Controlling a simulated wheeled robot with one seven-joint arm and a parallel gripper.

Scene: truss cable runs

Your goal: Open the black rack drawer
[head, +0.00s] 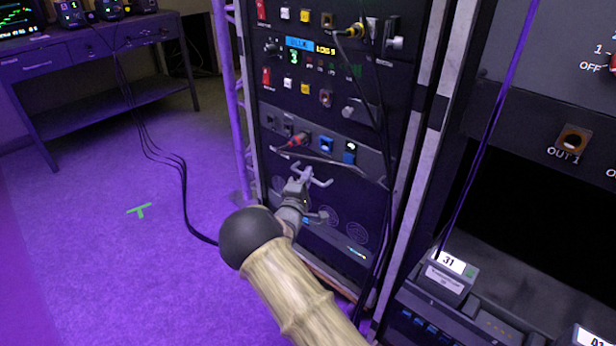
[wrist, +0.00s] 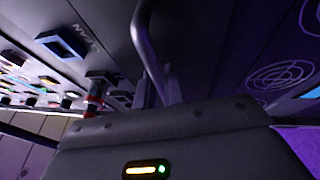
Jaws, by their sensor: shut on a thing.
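The black rack drawer (head: 345,205) is in the middle rack in the head view, under a panel of sockets. Its dark front has faint circle patterns and looks flush with the rack. My gripper (head: 306,178) is at the upper part of this front. In the wrist view a curved grey bar handle (wrist: 148,40) runs down to my gripper's fingers (wrist: 157,95), which are shut on it. The circle patterns (wrist: 280,75) lie to the right there.
A socket panel with a red-plugged cable (head: 299,140) is just above my gripper. Loose cables hang along the rack's right post (head: 408,150). A second rack with small boxes (head: 447,272) stands at right. Open floor (head: 120,240) and a desk (head: 100,50) lie at left.

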